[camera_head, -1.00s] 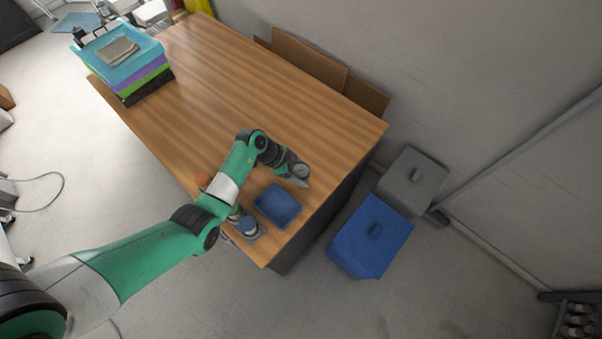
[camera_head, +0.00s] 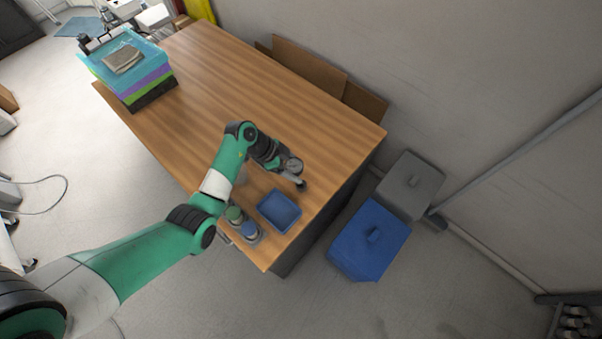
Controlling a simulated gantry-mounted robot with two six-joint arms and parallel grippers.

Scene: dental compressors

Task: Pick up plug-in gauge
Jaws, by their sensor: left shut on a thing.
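My left gripper (camera_head: 298,182) is above the right part of the wooden table, just beyond the blue tray. It is shut on a small dark thing (camera_head: 301,186) at its fingertips. This looks like the plug-in gauge, but it is too small to make out its details. I cannot tell whether it touches the table. My right gripper is not in view.
The blue tray (camera_head: 270,224) looks empty. Stacked coloured trays (camera_head: 150,88) are at the far left. Blue (camera_head: 365,250) and grey (camera_head: 405,187) bins stand on the floor.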

